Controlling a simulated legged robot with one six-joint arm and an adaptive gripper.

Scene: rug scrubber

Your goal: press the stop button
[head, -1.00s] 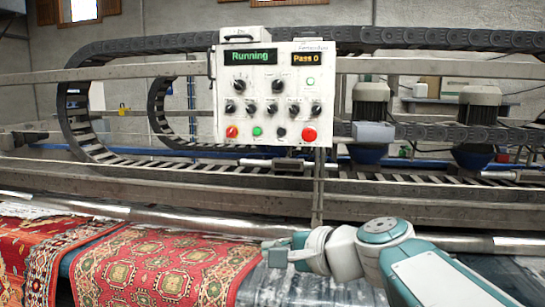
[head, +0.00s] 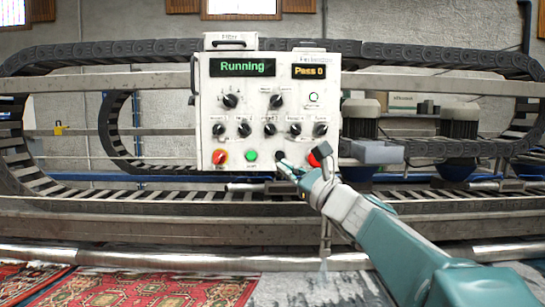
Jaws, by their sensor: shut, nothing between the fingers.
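The white control panel (head: 268,105) faces me in the head view, with a green "Running" display and an orange "Pass 0" display. Its bottom row has a red button (head: 221,157) at left, a green button (head: 251,155), a dark button (head: 281,156) and a larger red button (head: 314,160) at right. I cannot read which is labelled stop. My gripper (head: 286,166) is shut and empty, its tip overlapping the dark button in the picture. I cannot tell whether the tip touches the panel.
A metal rail (head: 120,258) and cable-chain tracks run across behind and below the panel. A grey box (head: 372,151) and motors stand right of the panel. Red patterned rugs (head: 150,290) lie below at left. The space before the panel's left side is clear.

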